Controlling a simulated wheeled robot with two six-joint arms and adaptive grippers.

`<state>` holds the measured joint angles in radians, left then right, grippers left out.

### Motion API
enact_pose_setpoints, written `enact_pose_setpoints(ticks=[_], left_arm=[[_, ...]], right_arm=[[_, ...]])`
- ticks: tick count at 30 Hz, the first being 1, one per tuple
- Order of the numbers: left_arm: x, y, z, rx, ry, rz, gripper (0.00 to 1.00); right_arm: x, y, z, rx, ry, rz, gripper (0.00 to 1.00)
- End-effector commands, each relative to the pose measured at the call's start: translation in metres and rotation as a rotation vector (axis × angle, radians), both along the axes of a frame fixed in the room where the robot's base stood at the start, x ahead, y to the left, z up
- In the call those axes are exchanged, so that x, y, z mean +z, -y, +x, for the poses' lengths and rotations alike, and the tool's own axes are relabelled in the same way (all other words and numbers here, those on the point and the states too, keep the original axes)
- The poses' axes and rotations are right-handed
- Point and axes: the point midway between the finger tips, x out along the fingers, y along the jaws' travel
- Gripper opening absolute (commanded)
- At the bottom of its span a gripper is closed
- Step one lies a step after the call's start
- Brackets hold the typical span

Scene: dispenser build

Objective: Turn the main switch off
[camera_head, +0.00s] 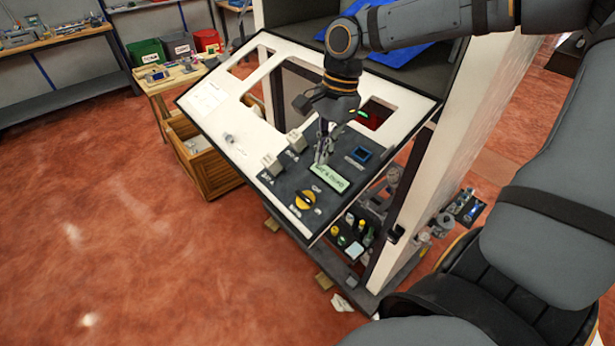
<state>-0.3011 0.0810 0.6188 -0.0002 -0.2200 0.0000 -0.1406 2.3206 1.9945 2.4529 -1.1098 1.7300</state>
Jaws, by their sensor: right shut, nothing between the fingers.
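The main switch (305,200) is a yellow rotary knob with a dark handle across it. It sits on the dark control plate near the lower corner of the tilted white panel (233,125), with small white lettering around it. My right gripper (321,160) points down over the same plate, above and to the right of the knob in the picture. Its fingers are shut and empty, close to the upper end of a green display strip (330,184); I cannot tell whether they touch the plate. The knob is unobstructed. My left gripper is out of view.
Two pale block-shaped controls (272,165) and a blue-framed square part (361,154) sit on the plate. A dark red opening (376,114) lies behind the gripper. Small parts stand on a shelf under the panel. Open red floor (110,230) lies left.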

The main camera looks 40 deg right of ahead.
Motion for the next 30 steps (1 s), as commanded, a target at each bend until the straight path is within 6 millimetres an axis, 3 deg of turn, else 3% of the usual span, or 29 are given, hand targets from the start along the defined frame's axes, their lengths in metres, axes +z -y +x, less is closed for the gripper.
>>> enact_pose_setpoints(ticks=[6, 15, 30], left_arm=[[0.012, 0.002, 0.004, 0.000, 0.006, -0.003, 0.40], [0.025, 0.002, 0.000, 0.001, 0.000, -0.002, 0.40], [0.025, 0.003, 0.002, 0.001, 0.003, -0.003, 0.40]], right_arm=[[-0.045, -0.010, -0.002, 0.001, -0.007, 0.000, 0.00], [-0.056, -0.043, -0.004, 0.002, -0.003, -0.002, 0.00], [-0.058, -0.043, -0.004, 0.009, -0.005, 0.000, 0.00]])
